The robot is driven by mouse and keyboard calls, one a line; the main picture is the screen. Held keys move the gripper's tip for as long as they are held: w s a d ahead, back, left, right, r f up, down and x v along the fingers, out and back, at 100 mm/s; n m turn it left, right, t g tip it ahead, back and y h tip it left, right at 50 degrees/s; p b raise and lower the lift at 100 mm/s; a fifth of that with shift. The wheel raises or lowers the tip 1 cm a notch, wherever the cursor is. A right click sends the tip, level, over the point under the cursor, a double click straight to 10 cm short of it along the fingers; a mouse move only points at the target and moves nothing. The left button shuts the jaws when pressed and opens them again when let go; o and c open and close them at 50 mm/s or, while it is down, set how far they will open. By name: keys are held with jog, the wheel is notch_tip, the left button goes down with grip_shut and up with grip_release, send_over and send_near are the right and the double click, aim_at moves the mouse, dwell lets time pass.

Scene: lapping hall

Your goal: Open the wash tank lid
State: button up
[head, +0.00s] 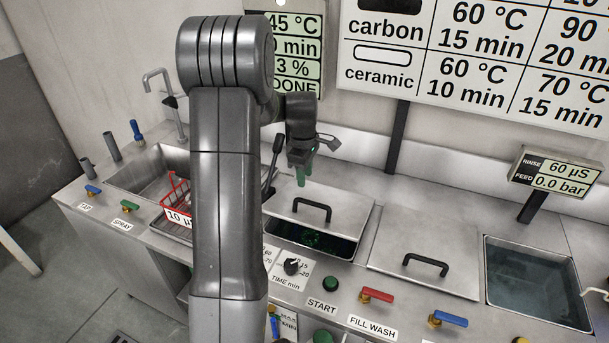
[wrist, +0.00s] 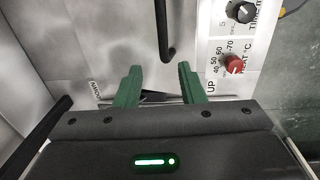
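A steel lid (head: 335,212) with a black bar handle (head: 312,206) lies over the middle tank. A dark opening (head: 310,240) with a green glint shows along its front edge, so it does not cover the whole tank. I cannot tell if it is tilted or slid back. A second steel lid (head: 400,230) with a black handle (head: 426,262) lies flat to its right. No tank label settles which is the wash tank. My gripper (head: 302,170) is above the first lid's back part, its green fingers apart and empty in the wrist view (wrist: 157,85). A black handle (wrist: 168,35) shows beyond them.
A black lever (head: 273,162) stands just left of my gripper. A red basket (head: 177,196) sits at the left sink. An open water tank (head: 535,280) is at the right. Knobs, the green START button (head: 331,284) and red valve (head: 376,294) line the front edge.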

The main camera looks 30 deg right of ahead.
jog(key=r+p, duration=0.1)
jog(key=r, duration=0.1)
jog(key=r+p, duration=0.2)
jog(key=r, duration=0.1)
jog(key=shift+w+d, duration=0.1)
jog(key=shift+d, duration=0.1)
jog(key=shift+f, duration=0.1)
